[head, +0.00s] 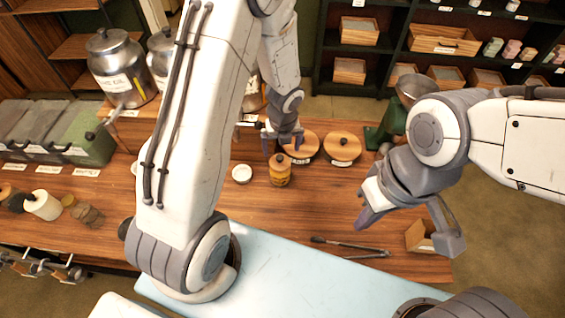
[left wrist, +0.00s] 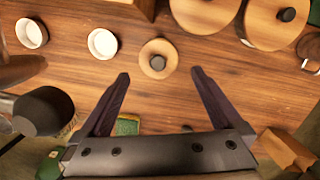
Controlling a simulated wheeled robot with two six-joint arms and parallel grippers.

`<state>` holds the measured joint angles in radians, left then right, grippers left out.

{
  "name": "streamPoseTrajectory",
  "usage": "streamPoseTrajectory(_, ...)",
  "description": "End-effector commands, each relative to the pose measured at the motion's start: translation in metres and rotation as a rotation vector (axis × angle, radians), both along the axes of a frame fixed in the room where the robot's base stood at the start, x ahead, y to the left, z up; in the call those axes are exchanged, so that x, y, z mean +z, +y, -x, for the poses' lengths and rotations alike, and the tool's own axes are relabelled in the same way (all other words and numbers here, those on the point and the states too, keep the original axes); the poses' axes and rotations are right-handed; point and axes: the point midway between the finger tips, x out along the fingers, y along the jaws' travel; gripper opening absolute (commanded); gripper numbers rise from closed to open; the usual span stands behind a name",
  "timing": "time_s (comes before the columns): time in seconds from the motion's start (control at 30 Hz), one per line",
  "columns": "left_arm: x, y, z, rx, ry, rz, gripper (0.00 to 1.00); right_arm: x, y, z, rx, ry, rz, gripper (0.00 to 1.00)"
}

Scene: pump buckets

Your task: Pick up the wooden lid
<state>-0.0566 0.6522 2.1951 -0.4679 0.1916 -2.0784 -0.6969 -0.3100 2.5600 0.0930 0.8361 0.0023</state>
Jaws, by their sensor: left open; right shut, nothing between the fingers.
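A small round wooden lid (head: 280,160) with a black knob sits on an amber jar (head: 280,176) on the wooden table. The same lid (left wrist: 158,62) shows from above in the left wrist view, beyond my open fingers and roughly between their lines. My left gripper (head: 283,143) is open and empty, close behind the jar in the head view. Two wider wooden lids (head: 342,147) (head: 303,146) with black knobs cover containers just behind, and partly show at the top right of the left wrist view (left wrist: 278,20). My right gripper (head: 364,218) is shut and empty over the table's right part.
A white bowl (head: 242,174) stands left of the jar. Tongs (head: 350,250) and a small wooden box (head: 420,236) lie at the front right. A green scale (head: 388,125) stands at the back right. The table in front of the jar is clear.

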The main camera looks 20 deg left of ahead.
Motion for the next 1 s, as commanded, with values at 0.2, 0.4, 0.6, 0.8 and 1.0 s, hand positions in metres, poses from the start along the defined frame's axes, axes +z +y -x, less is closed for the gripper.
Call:
streamPoseTrajectory(0.2,-0.020,0.002,-0.002,0.003,0.000,0.000,1.00,-0.010,0.000,0.000,-0.001,0.000,0.000,0.00)
streamPoseTrajectory(0.4,-0.052,0.007,-0.005,0.002,0.002,0.000,1.00,-0.027,0.000,0.000,0.000,0.000,0.000,0.00)
streamPoseTrajectory(0.6,-0.067,0.008,-0.008,0.003,0.000,0.000,1.00,-0.035,0.000,0.000,0.001,0.000,0.000,0.00)
streamPoseTrajectory(0.8,-0.066,0.008,-0.008,0.003,-0.001,0.001,1.00,-0.034,0.000,0.000,0.001,0.000,0.000,0.00)
streamPoseTrajectory(1.0,-0.066,0.008,-0.008,0.003,0.000,0.000,0.35,-0.034,0.000,0.000,0.001,0.000,0.000,0.00)
